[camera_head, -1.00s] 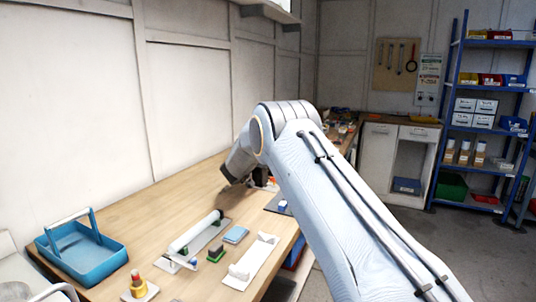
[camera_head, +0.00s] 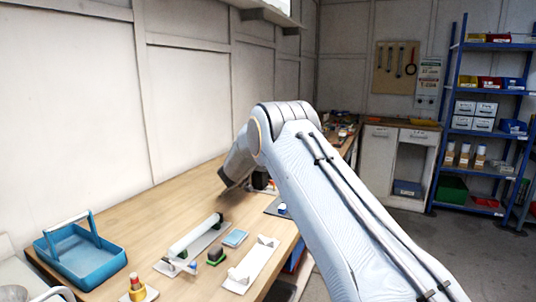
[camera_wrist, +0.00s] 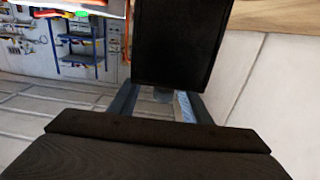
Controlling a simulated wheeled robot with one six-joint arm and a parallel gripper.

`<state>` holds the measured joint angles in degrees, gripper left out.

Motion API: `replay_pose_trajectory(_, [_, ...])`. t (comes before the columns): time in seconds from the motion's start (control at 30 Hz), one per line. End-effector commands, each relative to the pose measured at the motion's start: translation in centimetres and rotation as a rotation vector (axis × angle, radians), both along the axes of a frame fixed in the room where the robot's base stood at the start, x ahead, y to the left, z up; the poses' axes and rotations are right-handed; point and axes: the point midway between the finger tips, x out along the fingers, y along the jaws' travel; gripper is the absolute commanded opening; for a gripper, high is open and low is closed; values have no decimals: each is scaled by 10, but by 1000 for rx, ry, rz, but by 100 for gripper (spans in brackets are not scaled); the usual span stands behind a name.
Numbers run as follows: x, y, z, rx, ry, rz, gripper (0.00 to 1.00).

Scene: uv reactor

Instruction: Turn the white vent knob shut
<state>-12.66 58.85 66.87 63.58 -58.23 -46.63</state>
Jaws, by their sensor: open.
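A white tube with dark end caps (camera_head: 197,237) lies on a light plate on the wooden bench in the head view. Small white and blue fittings (camera_head: 193,264) sit at its near end. I cannot tell whether one of them is the white vent knob; it is too small to make out. My gripper (camera_head: 234,178) is above the bench, beyond the tube's far end and apart from it, partly hidden by my arm. In the wrist view my gripper (camera_wrist: 165,100) shows dark jaw parts with an empty space between them. No knob shows in that view.
A blue tray with a handle (camera_head: 82,256) stands at the bench's left. A white bracketed plate (camera_head: 252,265), a light blue pad (camera_head: 235,238) and a stacked red-and-yellow piece (camera_head: 137,287) lie nearby. The wall borders the bench's left.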

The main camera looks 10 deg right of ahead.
Motion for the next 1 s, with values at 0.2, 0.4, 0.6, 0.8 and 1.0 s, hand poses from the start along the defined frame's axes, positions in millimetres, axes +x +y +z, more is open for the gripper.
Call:
replay_pose_trajectory(0.2, [-29, 24, 0, 0, 0, 4, 44])
replay_pose_trajectory(0.4, [-49, 38, 1, -1, -1, 2, 44])
replay_pose_trajectory(0.6, [-55, 42, 1, -1, -1, 1, 44])
replay_pose_trajectory(0.8, [-55, 42, 1, -1, -1, 1, 44])
replay_pose_trajectory(1.0, [-59, 42, 16, -1, -1, 1, 44])
